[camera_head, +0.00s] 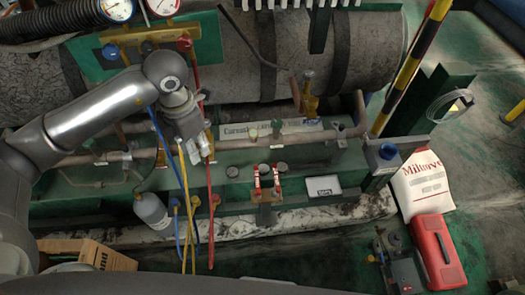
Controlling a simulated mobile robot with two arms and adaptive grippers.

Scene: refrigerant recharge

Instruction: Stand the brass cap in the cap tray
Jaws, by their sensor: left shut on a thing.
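My left gripper (203,148) reaches in from the left and hangs over the pipes in front of the big tank. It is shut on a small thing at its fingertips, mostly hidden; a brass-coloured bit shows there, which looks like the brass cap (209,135). A small white-rimmed tray (323,187) with a label lies on the green bench to the right, apart from the gripper. It looks like the cap tray. My right gripper is not in view.
Yellow, blue and red hoses (210,220) hang by the gripper. A stand with red clips (266,185) stands between gripper and tray. A brass valve (310,104) rises behind the tray. A grey bottle (152,210) stands left, a blue-topped container (385,158) right.

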